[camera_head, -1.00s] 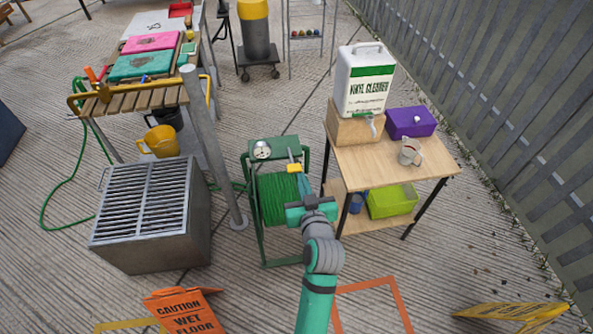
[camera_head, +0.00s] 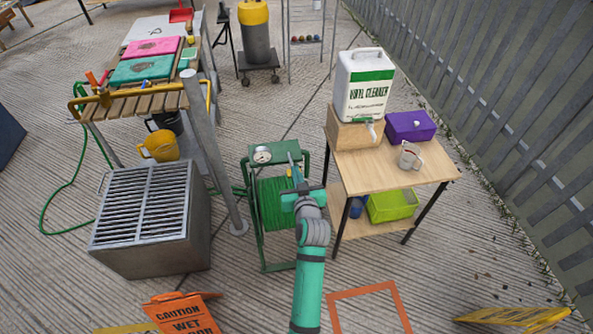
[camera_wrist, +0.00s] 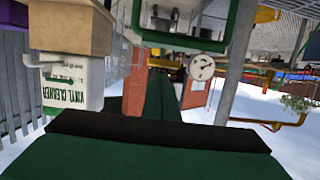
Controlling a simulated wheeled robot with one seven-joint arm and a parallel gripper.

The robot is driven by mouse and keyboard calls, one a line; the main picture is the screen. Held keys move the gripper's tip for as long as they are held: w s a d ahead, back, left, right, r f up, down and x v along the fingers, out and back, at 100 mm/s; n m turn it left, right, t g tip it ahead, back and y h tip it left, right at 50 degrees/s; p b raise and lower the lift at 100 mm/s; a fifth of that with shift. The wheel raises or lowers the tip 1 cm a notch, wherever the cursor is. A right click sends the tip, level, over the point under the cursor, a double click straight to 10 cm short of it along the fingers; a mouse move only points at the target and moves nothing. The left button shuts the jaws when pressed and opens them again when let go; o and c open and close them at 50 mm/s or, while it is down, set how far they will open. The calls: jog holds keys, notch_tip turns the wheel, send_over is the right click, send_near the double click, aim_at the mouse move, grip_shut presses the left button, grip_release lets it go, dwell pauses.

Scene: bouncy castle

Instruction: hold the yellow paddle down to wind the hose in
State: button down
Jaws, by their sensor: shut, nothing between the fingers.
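The green hose reel (camera_head: 284,203) stands in the middle of the head view, with green hose wound on its drum and a round dial (camera_head: 262,155) on its top plate. The dial also shows in the wrist view (camera_wrist: 201,67). My gripper (camera_head: 293,160) is shut and empty, its fingertips overlapping the right part of the reel's top. Only a small yellow patch, likely the yellow paddle (camera_head: 289,172), shows beside the fingers; the rest is hidden. I cannot tell whether the fingers touch it or whether it is pressed down.
A wooden table (camera_head: 415,162) with a vinyl cleaner jug (camera_head: 364,88) and a purple box (camera_head: 410,126) stands close on the right. A metal grated box (camera_head: 150,220) stands left. Loose green hose (camera_head: 68,190) lies on the floor farther left. An orange caution sign (camera_head: 183,315) is in front.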

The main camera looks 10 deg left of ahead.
jog(key=shift+f, duration=0.3)
jog(key=shift+s+d+f, duration=0.15)
jog(key=shift+s+f, duration=0.1)
jog(key=shift+f, duration=0.85)
jog(key=shift+s+d+f, duration=0.1)
jog(key=shift+s+f, duration=0.1)
jog(key=shift+f, duration=0.9)
jog(key=shift+r, duration=0.1)
dwell(0.4)
jog(key=v, duration=1.1)
jog(key=shift+s+r, duration=0.2)
jog(key=shift+s, duration=0.1)
